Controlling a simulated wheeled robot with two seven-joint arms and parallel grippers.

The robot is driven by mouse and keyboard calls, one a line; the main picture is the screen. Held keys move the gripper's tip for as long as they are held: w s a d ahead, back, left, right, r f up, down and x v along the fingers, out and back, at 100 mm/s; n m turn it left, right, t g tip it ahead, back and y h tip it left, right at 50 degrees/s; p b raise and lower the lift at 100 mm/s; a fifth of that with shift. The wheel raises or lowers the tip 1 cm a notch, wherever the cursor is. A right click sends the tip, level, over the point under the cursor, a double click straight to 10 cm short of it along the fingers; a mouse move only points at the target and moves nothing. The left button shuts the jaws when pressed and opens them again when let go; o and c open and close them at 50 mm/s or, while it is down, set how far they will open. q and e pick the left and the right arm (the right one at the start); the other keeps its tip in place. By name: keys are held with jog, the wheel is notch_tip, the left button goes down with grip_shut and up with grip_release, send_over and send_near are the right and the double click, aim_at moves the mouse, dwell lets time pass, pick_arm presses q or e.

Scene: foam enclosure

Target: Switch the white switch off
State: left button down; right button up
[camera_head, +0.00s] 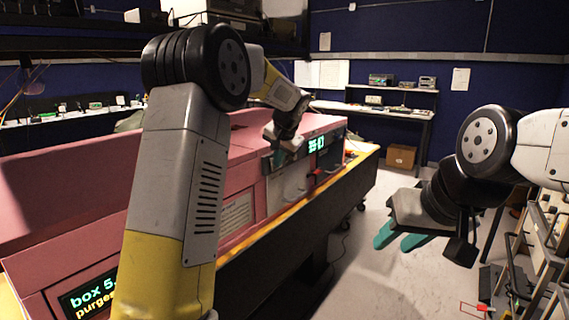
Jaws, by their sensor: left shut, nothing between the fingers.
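My left arm reaches across the middle to the pink foam enclosure (238,178). My right gripper (402,241) has two teal fingers apart, open and empty, over the floor at the right.
The enclosure stands on a long dark bench with a yellow edge (345,176). A second display (92,292) shows at lower left. A cardboard box (401,157) and shelves (392,107) are at the back. A metal rack (545,235) stands at right.

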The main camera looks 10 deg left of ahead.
pick_arm(q)
jog(key=shift+a+r, duration=0.2)
jog(key=shift+r, duration=0.3)
jog(key=v, duration=0.7)
jog(key=shift+s+d, duration=0.2)
jog(key=shift+d, duration=0.05)
jog(key=s+d, duration=0.1)
jog(key=d, duration=0.1)
jog(key=s+d+r, duration=0.1)
jog(key=s+d, duration=0.1)
jog(key=shift+s+d+r, duration=0.1)
jog(key=shift+s, duration=0.1)
